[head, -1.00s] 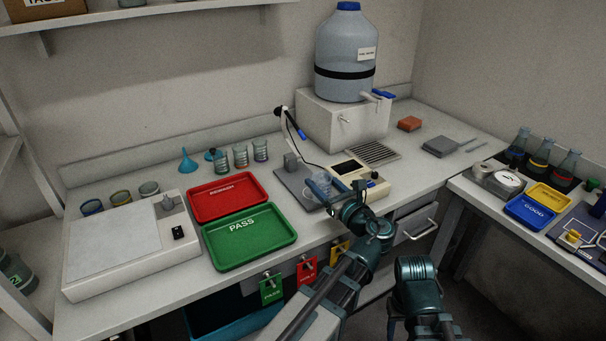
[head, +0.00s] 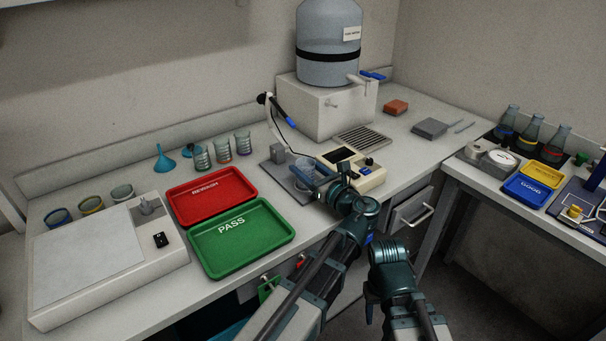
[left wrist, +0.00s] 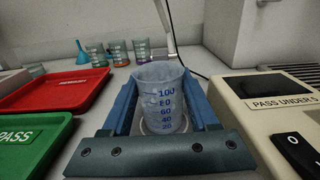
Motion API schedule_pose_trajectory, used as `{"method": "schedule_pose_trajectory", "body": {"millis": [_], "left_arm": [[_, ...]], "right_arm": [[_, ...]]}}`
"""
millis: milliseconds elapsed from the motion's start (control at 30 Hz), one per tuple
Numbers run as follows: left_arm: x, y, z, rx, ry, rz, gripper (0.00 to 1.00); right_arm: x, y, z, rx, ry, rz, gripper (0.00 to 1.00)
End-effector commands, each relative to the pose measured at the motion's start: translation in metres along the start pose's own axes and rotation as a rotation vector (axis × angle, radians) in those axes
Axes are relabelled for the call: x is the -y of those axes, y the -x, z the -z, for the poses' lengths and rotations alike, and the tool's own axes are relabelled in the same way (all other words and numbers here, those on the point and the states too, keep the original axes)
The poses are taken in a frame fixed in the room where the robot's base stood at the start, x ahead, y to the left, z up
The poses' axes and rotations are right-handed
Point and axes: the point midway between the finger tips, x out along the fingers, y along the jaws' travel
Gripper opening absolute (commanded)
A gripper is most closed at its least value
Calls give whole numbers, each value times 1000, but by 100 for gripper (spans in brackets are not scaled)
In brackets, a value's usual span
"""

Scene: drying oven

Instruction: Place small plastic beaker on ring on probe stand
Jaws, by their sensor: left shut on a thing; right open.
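The small plastic beaker (head: 303,169) is clear with blue volume marks. It stands upright between the blue fingers of my left gripper (head: 311,186), which is shut on it. The left wrist view shows the beaker (left wrist: 160,88) close up. A pale ring (left wrist: 146,127) shows around its lower part; I cannot tell whether the beaker rests on it. The probe stand (head: 278,152) has a grey base plate, a tilted arm and a blue-black probe, just behind and left of the beaker.
The cream meter (head: 352,172) stands close to the right of the beaker. The green PASS tray (head: 240,265) and red tray (head: 183,209) lie to the left. Several glass beakers and a blue funnel (head: 163,160) stand behind. A large water container (head: 329,45) is at the back.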

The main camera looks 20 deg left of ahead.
Motion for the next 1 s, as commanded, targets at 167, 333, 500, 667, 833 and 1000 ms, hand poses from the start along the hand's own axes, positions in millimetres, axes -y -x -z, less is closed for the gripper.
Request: {"method": "schedule_pose_trajectory", "body": {"millis": [167,333,500,667,833,1000], "left_arm": [[0,1,1,0,0,0,0],[0,1,3,0,0,0,0],[0,0,4,0,0,0,76],[0,0,4,0,0,0,90],[0,0,4,0,0,-1,90],[0,0,0,0,0,-1,90]], "right_arm": [[0,-1,0,0,0,0,50],[0,-3,0,0,0,0,50],[0,-4,0,0,0,0,50],[0,-4,0,0,0,0,50],[0,-4,0,0,0,0,50],[0,0,0,0,0,0,50]]}}
